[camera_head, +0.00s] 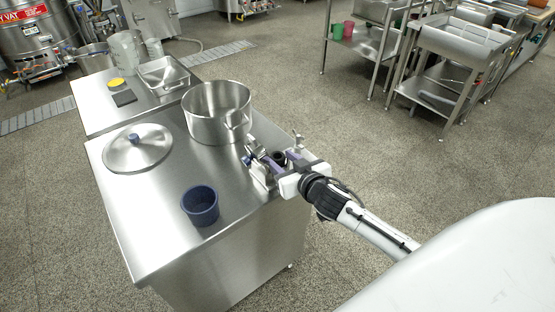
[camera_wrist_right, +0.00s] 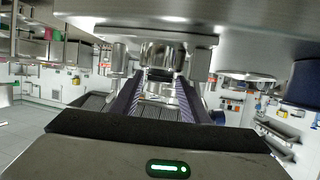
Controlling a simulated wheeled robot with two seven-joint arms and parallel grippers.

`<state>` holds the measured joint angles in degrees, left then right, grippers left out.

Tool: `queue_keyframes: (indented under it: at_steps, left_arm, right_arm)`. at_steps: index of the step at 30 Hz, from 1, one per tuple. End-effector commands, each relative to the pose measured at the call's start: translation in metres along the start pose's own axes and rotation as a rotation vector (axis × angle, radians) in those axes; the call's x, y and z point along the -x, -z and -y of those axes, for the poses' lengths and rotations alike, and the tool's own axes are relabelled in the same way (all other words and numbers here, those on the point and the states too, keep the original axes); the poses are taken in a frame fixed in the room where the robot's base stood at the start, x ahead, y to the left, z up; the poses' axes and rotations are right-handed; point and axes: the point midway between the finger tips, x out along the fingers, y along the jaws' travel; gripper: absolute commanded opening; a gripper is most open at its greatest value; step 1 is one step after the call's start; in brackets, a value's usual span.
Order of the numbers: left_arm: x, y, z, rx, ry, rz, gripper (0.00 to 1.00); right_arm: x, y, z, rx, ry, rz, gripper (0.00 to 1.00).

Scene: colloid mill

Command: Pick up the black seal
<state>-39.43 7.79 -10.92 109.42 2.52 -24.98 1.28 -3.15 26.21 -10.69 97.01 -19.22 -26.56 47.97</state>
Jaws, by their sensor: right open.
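My right gripper (camera_head: 270,162) reaches in from the right to the right edge of the steel table. It is open. In the right wrist view its two purple-lined fingers (camera_wrist_right: 157,98) stand apart, with metal mill parts (camera_wrist_right: 162,56) beyond and between them. A small dark round piece (camera_head: 279,158) shows beside the fingers in the head view and may be the black seal, but I cannot tell for sure. I see no black ring clearly in the right wrist view. My left gripper is in neither view.
The steel table (camera_head: 150,225) carries a large steel pot (camera_head: 215,125), a round lid (camera_head: 138,148) and a dark blue cup (camera_head: 200,210). A second table behind holds a steel tray (camera_head: 163,75), a yellow disc (camera_head: 117,84) and a black square (camera_head: 124,98).

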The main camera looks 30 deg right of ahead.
Motion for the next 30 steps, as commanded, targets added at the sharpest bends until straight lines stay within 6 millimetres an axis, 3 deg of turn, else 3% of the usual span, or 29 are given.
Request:
queue_keyframes:
  at_steps: [3,10,16,24,30]
  left_arm:
    - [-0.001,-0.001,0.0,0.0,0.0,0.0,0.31]
    - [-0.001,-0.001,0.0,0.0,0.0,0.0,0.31]
    - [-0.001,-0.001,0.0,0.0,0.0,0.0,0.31]
    - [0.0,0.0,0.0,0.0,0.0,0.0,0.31]
    - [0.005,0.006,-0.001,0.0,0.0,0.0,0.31]
  right_arm:
    - [-0.009,0.0,0.0,0.001,0.0,-0.001,0.41]
    - [-0.01,0.0,0.0,0.0,0.0,0.0,0.41]
    - [-0.009,0.0,0.0,0.0,0.0,0.001,0.1]
    - [-0.008,0.003,0.0,0.0,0.0,-0.001,0.1]
    - [0.002,0.034,0.0,0.001,0.001,-0.004,0.1]
